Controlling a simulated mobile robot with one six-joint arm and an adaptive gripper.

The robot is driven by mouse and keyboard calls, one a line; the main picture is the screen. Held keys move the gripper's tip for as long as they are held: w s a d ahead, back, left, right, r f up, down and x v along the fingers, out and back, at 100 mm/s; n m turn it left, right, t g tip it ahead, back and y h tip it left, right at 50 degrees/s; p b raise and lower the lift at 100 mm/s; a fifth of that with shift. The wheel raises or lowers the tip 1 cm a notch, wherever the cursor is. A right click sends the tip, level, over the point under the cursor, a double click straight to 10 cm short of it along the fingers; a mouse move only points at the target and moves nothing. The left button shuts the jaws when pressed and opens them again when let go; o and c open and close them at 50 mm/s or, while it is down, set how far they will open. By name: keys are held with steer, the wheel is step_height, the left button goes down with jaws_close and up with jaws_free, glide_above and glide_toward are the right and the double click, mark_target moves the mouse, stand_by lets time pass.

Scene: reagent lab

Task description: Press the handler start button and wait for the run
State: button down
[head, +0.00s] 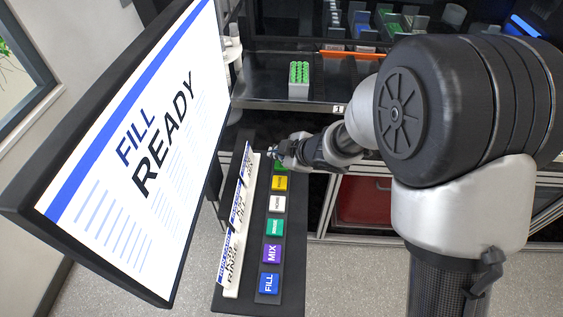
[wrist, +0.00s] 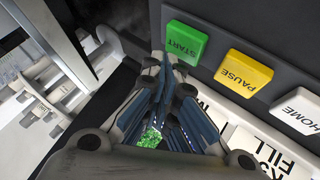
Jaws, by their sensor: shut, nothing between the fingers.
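The green START button (wrist: 187,42) sits at the end of a row on a dark panel in the wrist view. In the head view only a sliver of its green (head: 281,166) shows beside my gripper (head: 284,151). My gripper (wrist: 168,66) is shut and empty, its fingertips at the lower left edge of the START button in the wrist view. I cannot tell whether they touch it. The button's face and label are mostly clear in the wrist view. A monitor (head: 130,150) at left reads FILL READY.
The yellow PAUSE button (wrist: 244,73) and white HOME button (wrist: 300,110) are close beside START. MIX (head: 272,253) and FILL (head: 268,283) buttons lie nearer on the panel. White label cards (head: 231,262) stand along its left side. A green-capped tube rack (head: 299,80) stands on the deck behind.

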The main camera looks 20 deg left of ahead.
stand_by(0.4)
steer(key=shift+f+b, duration=0.3)
steer(key=shift+f, duration=0.1)
